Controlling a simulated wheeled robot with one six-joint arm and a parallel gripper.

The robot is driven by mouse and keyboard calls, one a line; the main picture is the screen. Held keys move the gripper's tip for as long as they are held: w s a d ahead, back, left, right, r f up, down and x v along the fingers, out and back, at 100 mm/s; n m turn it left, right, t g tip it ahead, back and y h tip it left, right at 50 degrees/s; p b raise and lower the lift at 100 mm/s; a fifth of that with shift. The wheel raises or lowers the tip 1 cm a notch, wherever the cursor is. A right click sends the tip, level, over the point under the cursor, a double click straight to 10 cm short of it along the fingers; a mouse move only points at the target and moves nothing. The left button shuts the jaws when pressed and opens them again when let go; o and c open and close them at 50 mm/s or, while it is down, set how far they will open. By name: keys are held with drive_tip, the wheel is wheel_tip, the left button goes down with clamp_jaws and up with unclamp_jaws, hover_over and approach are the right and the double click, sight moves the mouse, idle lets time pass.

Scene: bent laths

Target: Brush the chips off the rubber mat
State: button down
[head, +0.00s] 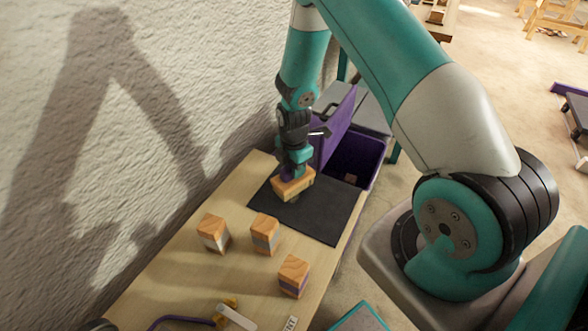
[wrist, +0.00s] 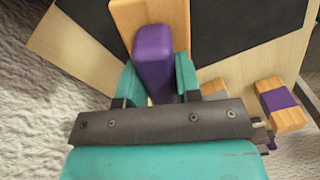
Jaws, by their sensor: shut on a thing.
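The dark rubber mat (head: 318,215) lies flat on the wooden table, and part of it shows in the wrist view (wrist: 235,28). My gripper (head: 290,171) is shut on the purple handle (wrist: 153,58) of a brush with a wooden body (head: 293,187). In the head view the brush is over the left part of the mat. I cannot tell whether its underside touches the mat. I can make out no chips on the bare mat; the brush and my gripper hide part of it.
An open purple bin (head: 372,150) stands beyond the table's far end, with a small pale thing inside. Three wooden blocks stand nearer: white-banded (head: 213,233), grey-banded (head: 265,234) and purple-banded (head: 293,277). A rough wall (head: 60,130) borders the table's left. A yellow-ended tool (head: 228,308) lies at the front.

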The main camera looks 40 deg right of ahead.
drive_tip(key=shift+r+p, duration=2.15)
drive_tip(key=shift+r, duration=1.05)
